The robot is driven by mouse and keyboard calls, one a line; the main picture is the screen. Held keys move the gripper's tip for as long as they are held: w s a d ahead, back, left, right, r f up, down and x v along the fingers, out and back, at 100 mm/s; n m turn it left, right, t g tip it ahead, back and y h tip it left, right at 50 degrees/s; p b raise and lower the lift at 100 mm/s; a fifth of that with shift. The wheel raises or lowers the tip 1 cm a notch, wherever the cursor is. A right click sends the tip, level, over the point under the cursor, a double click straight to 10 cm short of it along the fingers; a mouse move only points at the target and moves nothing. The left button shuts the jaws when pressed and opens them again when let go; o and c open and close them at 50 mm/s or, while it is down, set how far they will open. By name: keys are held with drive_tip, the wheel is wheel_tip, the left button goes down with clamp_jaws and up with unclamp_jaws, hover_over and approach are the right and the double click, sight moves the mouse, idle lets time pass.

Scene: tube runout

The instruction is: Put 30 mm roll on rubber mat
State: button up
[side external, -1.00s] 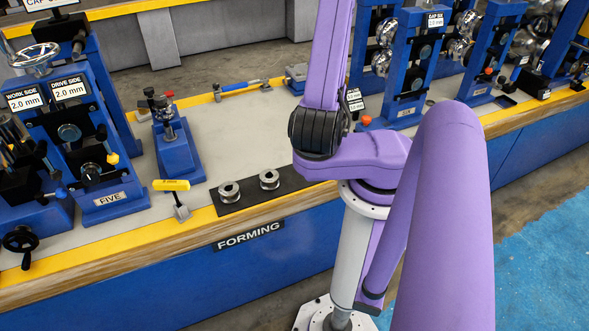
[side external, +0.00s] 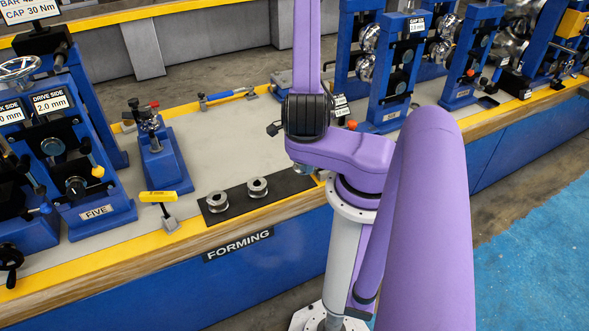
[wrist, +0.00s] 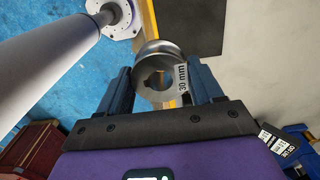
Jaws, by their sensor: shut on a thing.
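My gripper (wrist: 160,84) is shut on the 30 mm roll (wrist: 152,58), a grey metal ring with a bore and a white "30 mm" label, in the wrist view. The blue fingers press it from both sides. In the side view my arm mostly hides the gripper, and I cannot make out the held roll there. The black rubber mat (side external: 233,203) lies along the front of the bench in the side view. Two other metal rolls, a left one (side external: 217,201) and a right one (side external: 257,187), stand on it. The mat's right end is near my arm.
A yellow-handled tool (side external: 158,197) lies left of the mat. A blue stand (side external: 163,160) is behind it, and the blue FIVE forming station (side external: 88,190) is further left. More blue roll stands (side external: 402,75) are at the right. Grey bench top (side external: 222,145) is clear behind the mat.

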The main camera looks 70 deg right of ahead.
drive_tip(key=w+d+f, duration=0.1)
drive_tip(key=f, duration=0.1)
drive_tip(key=w+d+f, duration=0.1)
drive_tip(key=f, duration=0.1)
drive_tip(key=w+d+f, duration=0.2)
drive_tip(key=shift+d+f, duration=0.1)
drive_tip(key=shift+f, duration=1.6)
drive_tip(key=shift+f, duration=0.15)
drive_tip(key=o, duration=1.1)
